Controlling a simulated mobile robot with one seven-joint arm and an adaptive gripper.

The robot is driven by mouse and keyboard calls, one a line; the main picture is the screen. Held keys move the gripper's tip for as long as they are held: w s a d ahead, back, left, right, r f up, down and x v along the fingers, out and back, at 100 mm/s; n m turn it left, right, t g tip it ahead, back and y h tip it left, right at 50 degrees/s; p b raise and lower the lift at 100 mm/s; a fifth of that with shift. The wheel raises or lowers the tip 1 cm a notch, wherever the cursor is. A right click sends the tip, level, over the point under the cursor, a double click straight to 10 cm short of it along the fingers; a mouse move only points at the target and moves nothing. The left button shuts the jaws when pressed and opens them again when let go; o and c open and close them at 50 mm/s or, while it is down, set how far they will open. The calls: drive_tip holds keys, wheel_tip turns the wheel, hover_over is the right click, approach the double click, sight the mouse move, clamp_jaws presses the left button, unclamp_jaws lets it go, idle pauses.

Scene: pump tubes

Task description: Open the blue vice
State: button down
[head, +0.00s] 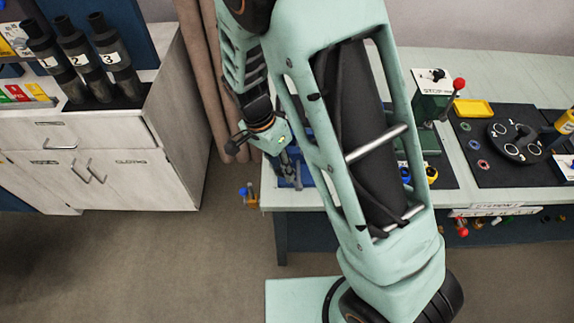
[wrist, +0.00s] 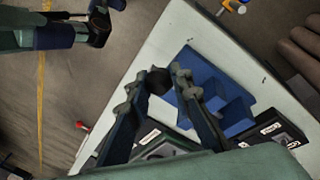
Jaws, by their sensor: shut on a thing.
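The blue vice (wrist: 215,92) is fixed near the corner of the pale table in the wrist view. It has a blocky body with stepped, upright parts. In the head view only a bit of the vice (head: 304,176) shows, as my arm hides much of it. My gripper (wrist: 165,78) is beside the vice, its two dark fingers close around a dark round knob (wrist: 158,82) at the vice's near left side. The knob looks like the vice's handle. The head view also shows my gripper (head: 288,168) at the vice, small and partly hidden.
The pale table (head: 450,195) carries a green stop box (head: 432,100) with a red-knobbed lever, a yellow tray (head: 474,108) and a black round fixture (head: 513,142). A white cabinet (head: 150,160) stands left, across open floor.

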drive_tip(key=a+h, duration=0.1)
drive_tip(key=a+f+h, duration=0.1)
drive_tip(key=h, duration=0.1)
drive_tip(key=shift+f+b, duration=0.25)
drive_tip(key=shift+b, duration=0.1)
drive_tip(key=c, duration=1.7)
unclamp_jaws()
drive_tip(key=shift+a, duration=0.1)
drive_tip(key=v, duration=1.2)
drive_tip(key=shift+w, duration=0.1)
